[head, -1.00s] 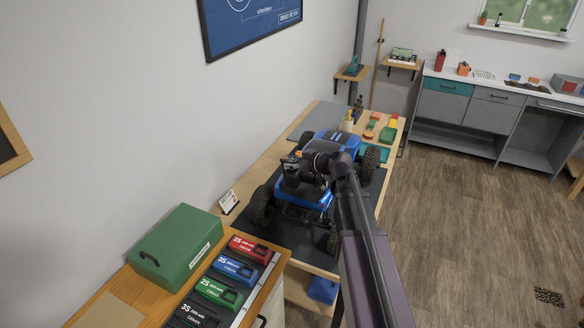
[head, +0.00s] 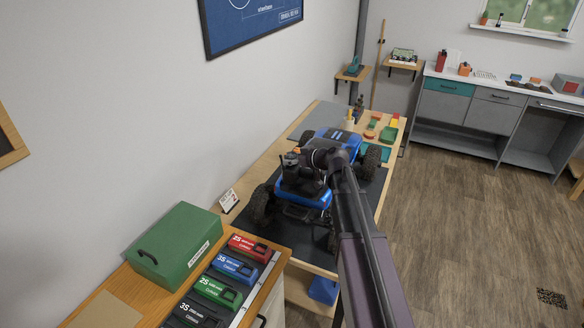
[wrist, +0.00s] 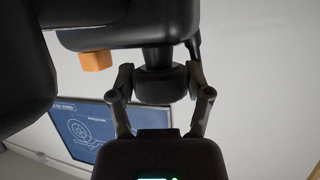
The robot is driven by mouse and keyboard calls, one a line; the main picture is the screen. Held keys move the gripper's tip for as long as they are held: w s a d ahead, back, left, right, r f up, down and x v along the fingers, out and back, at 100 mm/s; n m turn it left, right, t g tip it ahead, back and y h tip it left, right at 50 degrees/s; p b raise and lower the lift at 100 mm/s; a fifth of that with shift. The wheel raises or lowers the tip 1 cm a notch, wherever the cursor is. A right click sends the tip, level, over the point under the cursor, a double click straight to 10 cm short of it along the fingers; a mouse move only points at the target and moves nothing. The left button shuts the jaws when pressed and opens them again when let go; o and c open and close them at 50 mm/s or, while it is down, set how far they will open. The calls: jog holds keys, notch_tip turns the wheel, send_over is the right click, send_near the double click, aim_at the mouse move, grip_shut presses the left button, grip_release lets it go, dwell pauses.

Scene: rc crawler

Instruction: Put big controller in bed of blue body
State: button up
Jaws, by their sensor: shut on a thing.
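The big controller (head: 299,182) is black with an orange part, and is over the near end of the blue body (head: 345,136) in the head view. The blue body is on a crawler with large black wheels. My gripper (wrist: 161,92) is shut on the controller's dark handle in the wrist view, where the controller's wide black part (wrist: 170,32) and orange block show above. In the head view the controller and my arm hide most of the bed. I cannot tell whether the controller touches it.
The crawler stands on a dark mat (head: 368,206) on a wooden bench. A green case (head: 175,246) and several coloured battery packs (head: 236,267) are on the nearer wooden top. A small card (head: 228,200) stands left of the crawler. Coloured parts (head: 389,134) lie at the bench's far end.

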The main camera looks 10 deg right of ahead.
jog(key=shift+s+f+b, duration=0.15)
jog(key=shift+f+b, duration=0.55)
jog(key=shift+f, duration=0.3)
jog(key=o, duration=1.3)
jog(key=shift+o, duration=0.2)
jog(key=shift+s+d+r+p, duration=0.3)
jog(key=shift+s+d+p, duration=0.05)
jog(key=shift+s, duration=0.05)
jog(key=p+v, duration=0.4)
jog(key=v, duration=0.6)
jog(key=shift+s+d, duration=0.2)
jog(key=shift+d, duration=0.1)
